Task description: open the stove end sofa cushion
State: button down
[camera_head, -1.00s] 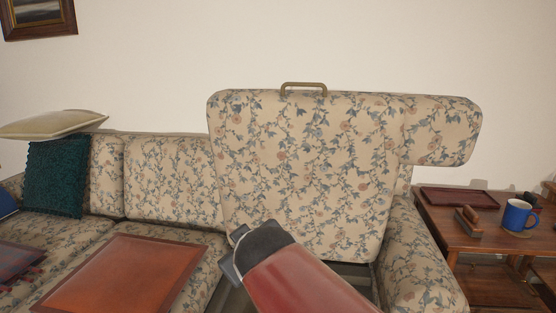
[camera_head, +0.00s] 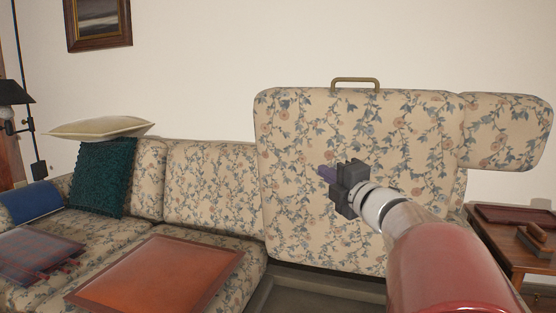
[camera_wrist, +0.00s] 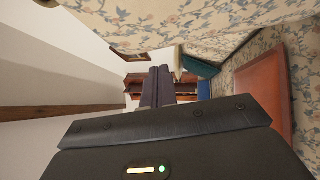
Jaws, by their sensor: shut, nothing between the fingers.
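The stove end sofa cushion (camera_head: 300,170), cream with blue and rust flowers, stands raised upright at the right end of the sofa. A tan handle (camera_head: 355,80) is on its top edge. Below it, part of a dark open space (camera_head: 315,283) in the sofa base shows. My gripper (camera_head: 326,173) is in front of the cushion's face, shut and empty, pointing left. Whether it touches the cushion is unclear. In the wrist view my gripper's fingers (camera_wrist: 157,87) are together, with flowered fabric along the top.
An orange-brown flat panel (camera_head: 155,272) lies on the middle seat. A plaid item (camera_head: 35,255), a blue cushion (camera_head: 30,203), a teal cushion (camera_head: 103,178) and a pale cushion (camera_head: 98,127) are at the left. A wooden side table (camera_head: 505,240) stands at the right.

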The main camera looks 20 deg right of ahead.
send_near(298, 147)
jog(key=w+a, duration=0.2)
jog(key=a, duration=0.1)
jog(key=w+d, duration=0.1)
jog(key=w+d+p, duration=0.1)
jog(key=w, duration=0.1)
jog(key=shift+r, duration=0.35)
jog(key=shift+w+d, duration=0.3)
jog(key=shift+w, duration=0.05)
